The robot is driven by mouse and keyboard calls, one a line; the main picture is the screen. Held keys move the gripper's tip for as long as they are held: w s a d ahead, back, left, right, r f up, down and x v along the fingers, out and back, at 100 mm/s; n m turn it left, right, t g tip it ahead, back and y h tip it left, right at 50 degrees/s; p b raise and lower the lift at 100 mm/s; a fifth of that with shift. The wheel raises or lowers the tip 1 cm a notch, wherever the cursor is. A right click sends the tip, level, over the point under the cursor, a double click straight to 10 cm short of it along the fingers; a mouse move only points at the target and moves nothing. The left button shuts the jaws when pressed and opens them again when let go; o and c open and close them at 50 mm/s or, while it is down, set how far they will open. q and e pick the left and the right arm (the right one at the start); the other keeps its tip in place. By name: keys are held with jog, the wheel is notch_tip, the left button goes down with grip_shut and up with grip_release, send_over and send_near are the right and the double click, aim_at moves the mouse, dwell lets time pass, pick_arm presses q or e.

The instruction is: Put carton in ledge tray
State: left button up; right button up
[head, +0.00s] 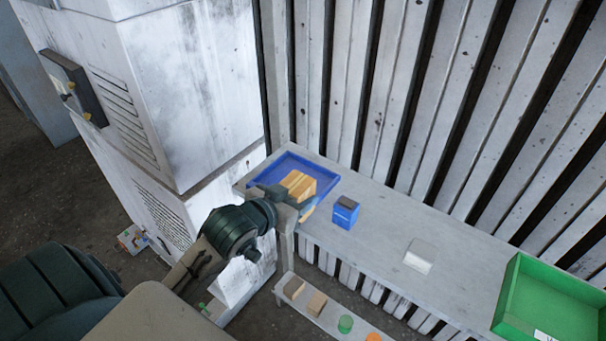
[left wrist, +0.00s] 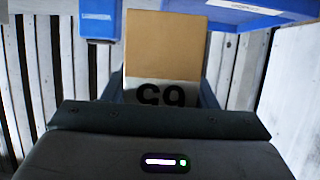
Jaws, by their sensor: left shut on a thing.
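The carton (head: 300,184) is a tan box, held by my left gripper (head: 295,200) over the near part of the blue ledge tray (head: 325,180). In the left wrist view, the carton (left wrist: 165,55) sits between the fingers, with dark print on a white label on its near part. The blue tray (left wrist: 255,12) shows at the top right of that view. I cannot tell whether the carton touches the tray floor. My right gripper is not in view.
A small blue box (head: 344,214) with a dark top stands on the grey ledge (head: 385,215) right of the tray. A green bin (head: 545,300) is at the far right. A lower shelf (head: 325,318) holds several small blocks. A white cabinet (head: 190,90) stands left, slatted wall behind.

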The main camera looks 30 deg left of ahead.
pick_arm(q)
jog(key=shift+s+d, duration=0.25)
jog(key=shift+s, duration=0.1)
jog(key=w+a+p, duration=0.1)
jog(key=w+a, duration=0.1)
jog(key=w, duration=0.2)
jog(key=w+a+f+p, duration=0.1)
jog(key=w+a+p, duration=0.1)
jog(key=w+a, duration=0.1)
jog(key=w+a+p, duration=0.2)
jog(key=w+a, duration=0.1)
jog(key=w, duration=0.3)
jog(key=shift+a+f, duration=0.15)
jog(key=shift+a, duration=0.1)
jog(key=shift+a+f+p, duration=0.1)
jog(key=shift+f+p, duration=0.1)
jog(key=shift+p, duration=0.1)
notch_tip(320, 180, down, 3)
jog(key=shift+p, duration=0.75)
jog(key=shift+f, duration=0.15)
jog(key=shift+f, duration=0.1)
jog(key=o, duration=1.1)
